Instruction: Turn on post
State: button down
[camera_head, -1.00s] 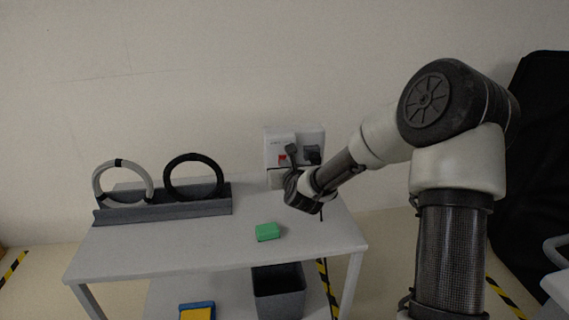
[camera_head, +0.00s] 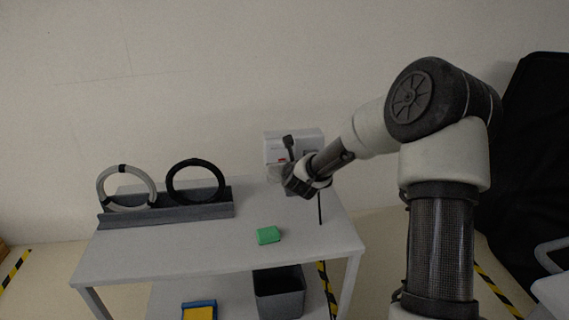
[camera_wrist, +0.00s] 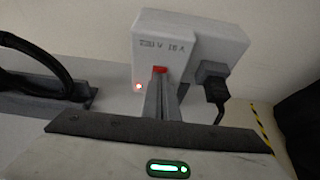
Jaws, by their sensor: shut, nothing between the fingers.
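The post is a white box (camera_wrist: 195,45) marked "230 V 16 A", standing at the back of the cart against the wall; in the head view the post (camera_head: 278,146) is partly covered by my gripper. A red switch (camera_wrist: 159,69) sits low on its front, with a small glowing reddish lamp (camera_wrist: 138,87) to the left. A black plug (camera_wrist: 213,84) is in the socket at the right. My gripper (camera_wrist: 160,82) is shut and empty, its fingertips just in front of the red switch. I cannot tell whether they touch it. In the head view my gripper (camera_head: 288,141) reaches up before the post.
The cart top (camera_head: 200,255) holds a green block (camera_head: 268,235) in front and a grey rack (camera_head: 165,211) at the left with a grey-white ring (camera_head: 101,184) and a black ring (camera_head: 170,184). A dark bin (camera_head: 279,297) is below. The front left top is clear.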

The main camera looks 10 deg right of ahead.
jog(key=shift+r, duration=0.15)
jog(key=shift+r, duration=0.7)
jog(key=shift+f, duration=0.1)
